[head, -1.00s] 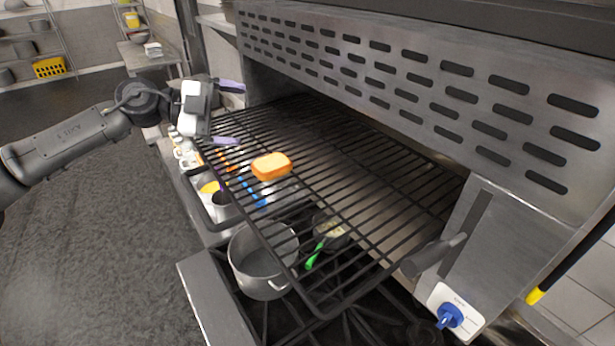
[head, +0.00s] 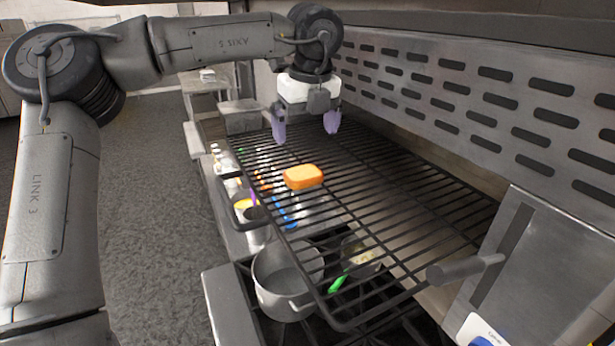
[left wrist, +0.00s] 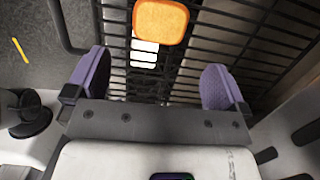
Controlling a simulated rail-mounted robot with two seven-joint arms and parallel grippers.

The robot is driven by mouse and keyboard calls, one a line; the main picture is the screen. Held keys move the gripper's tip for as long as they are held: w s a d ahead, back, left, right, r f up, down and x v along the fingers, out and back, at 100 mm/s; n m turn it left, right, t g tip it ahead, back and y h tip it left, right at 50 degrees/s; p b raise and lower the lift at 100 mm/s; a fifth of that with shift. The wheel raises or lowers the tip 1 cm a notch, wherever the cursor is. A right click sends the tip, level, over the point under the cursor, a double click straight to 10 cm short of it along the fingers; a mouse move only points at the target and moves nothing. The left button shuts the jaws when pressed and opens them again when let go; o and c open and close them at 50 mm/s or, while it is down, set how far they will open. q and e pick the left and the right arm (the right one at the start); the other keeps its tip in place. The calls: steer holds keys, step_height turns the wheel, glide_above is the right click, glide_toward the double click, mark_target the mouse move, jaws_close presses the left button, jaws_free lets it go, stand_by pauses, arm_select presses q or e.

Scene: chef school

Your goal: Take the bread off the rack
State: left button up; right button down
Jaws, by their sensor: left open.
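The bread (head: 304,177) is a small orange-crusted slice lying flat on the black wire rack (head: 380,222). The rack sticks out from the oven-like steel unit. My left gripper (head: 306,130) is open and empty above the far part of the rack, beyond the bread, with its purple fingers pointing down. In the left wrist view the bread (left wrist: 160,22) shows at the top middle, ahead of and between the lines of the two spread fingers (left wrist: 158,85), apart from both. My right gripper is not in view.
A steel pot (head: 286,280) and a pan with a green handle (head: 338,284) stand on the stove below the rack. Bottles and containers stand below the rack's left side. The perforated steel hood (head: 470,95) rises along the right.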

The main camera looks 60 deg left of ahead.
arm_select(q)
glide_above(304, 172)
steer(key=f, duration=0.4)
steer(key=shift+s+d+f+p, duration=0.1)
steer(key=shift+d+f+p, duration=0.2)
steer(key=shift+f, duration=0.05)
steer(key=f+p, duration=0.2)
steer(key=f, duration=0.2)
steer(key=shift+a, duration=0.2)
steer(key=shift+a+f, duration=0.1)
steer(key=shift+f, duration=0.6)
steer(key=c, duration=0.7)
